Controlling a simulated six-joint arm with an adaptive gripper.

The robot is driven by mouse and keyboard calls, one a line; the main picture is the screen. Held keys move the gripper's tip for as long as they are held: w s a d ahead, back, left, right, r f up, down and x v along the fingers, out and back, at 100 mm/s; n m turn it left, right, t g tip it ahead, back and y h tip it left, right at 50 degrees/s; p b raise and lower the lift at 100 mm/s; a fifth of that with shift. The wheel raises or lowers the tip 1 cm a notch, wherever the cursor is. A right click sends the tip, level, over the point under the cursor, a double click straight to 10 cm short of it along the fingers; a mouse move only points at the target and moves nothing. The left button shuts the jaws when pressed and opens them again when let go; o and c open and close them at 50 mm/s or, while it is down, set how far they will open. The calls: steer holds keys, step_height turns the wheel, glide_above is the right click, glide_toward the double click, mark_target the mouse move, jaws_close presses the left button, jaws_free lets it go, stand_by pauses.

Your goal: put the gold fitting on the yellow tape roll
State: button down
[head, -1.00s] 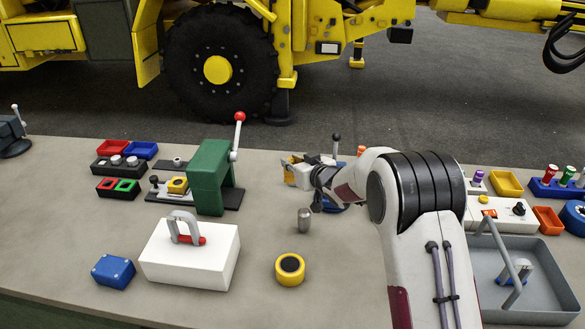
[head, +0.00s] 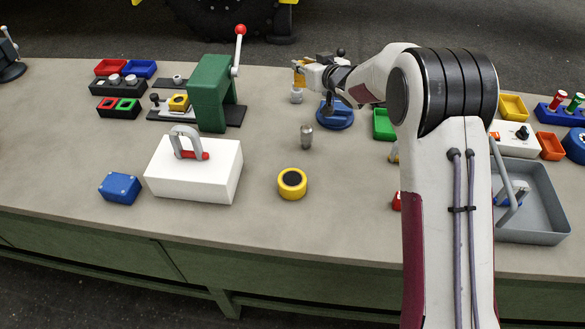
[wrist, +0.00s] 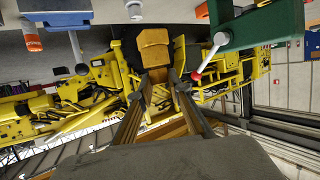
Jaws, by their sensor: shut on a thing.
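The gold fitting (wrist: 153,47) is between the fingertips of my gripper (wrist: 156,76) in the wrist view, and the gripper is shut on it. In the head view the fitting (head: 298,74) shows at the far side of the bench, with my gripper (head: 306,74) at its right. The fingers are small there and partly hidden. The yellow tape roll (head: 292,192) lies flat on the bench nearer the front, with a dark centre. It is well apart from the fitting, and its top is clear.
A grey metal cylinder (head: 306,138) stands between the gripper and the roll. The green press (head: 210,95) with a red-knobbed lever and a white block (head: 195,170) with a handle stand to the left. A blue round base (head: 336,117) is under my arm. A grey tray (head: 535,205) is at right.

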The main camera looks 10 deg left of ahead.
steer(key=s+d+r, duration=0.3)
steer(key=n+g+y, duration=0.4)
glide_above(296, 182)
steer(key=shift+f, duration=0.9)
steer(key=shift+f, duration=0.15)
steer(key=shift+f, duration=2.8)
steer(key=shift+f, duration=0.1)
steer(key=shift+f, duration=2)
steer(key=shift+f, duration=0.15)
